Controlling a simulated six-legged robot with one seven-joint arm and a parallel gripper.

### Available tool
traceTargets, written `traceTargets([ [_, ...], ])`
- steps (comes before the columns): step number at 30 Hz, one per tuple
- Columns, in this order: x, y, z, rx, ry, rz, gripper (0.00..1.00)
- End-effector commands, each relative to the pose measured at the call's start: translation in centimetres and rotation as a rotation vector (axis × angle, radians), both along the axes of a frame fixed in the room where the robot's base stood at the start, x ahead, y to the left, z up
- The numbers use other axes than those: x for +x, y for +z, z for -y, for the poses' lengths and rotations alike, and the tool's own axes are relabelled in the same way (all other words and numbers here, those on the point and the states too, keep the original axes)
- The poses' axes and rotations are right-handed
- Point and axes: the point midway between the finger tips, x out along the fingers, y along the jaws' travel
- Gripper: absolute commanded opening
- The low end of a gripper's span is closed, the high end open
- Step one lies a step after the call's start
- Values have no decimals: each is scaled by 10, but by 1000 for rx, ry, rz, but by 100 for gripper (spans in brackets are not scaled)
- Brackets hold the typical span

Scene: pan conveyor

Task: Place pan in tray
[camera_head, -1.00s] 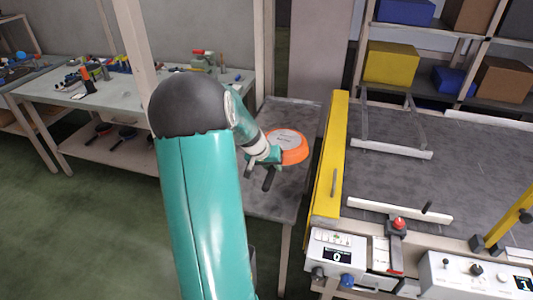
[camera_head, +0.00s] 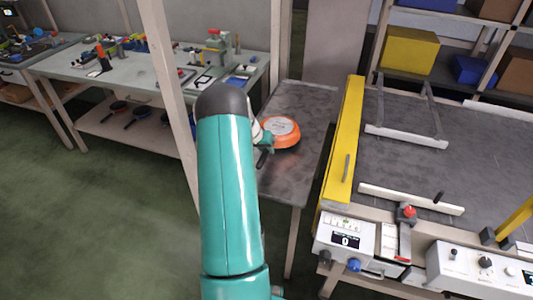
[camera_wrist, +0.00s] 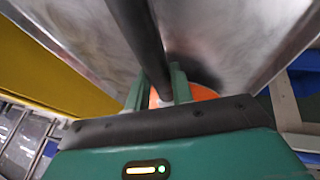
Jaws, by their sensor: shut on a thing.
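The orange pan (camera_head: 283,133) with a grey disc in it is over the metal side table, left of the conveyor. Its dark handle (camera_wrist: 137,25) runs between the green fingers of my gripper (camera_wrist: 158,88) in the wrist view, and the gripper is shut on it. Part of the orange body (camera_wrist: 200,93) shows beyond the fingers. In the head view my arm hides most of the gripper. I cannot tell whether the pan touches the table. I cannot make out a clear tray in either view.
The metal side table (camera_head: 305,100) is otherwise bare. A yellow conveyor side (camera_head: 343,150) stands close on its right, with a control box (camera_head: 343,238) at the front. A cluttered workbench (camera_head: 150,75) is at the left, with dark pans (camera_head: 118,107) on its lower shelf.

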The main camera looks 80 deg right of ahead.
Motion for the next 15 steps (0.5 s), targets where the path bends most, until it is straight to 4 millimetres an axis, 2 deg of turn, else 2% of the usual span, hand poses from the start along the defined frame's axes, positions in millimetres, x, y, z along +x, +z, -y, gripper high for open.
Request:
traceTargets([
  [1,-1,-9,0,2,0,-2,0],
  [4,-1,-19,0,0,-1,0,0],
  [13,-1,-21,0,-1,-1,0,0],
  [14,-1,-23,-1,2,-1,-1,25],
  [15,-1,-22,-1,2,-1,-1,33],
])
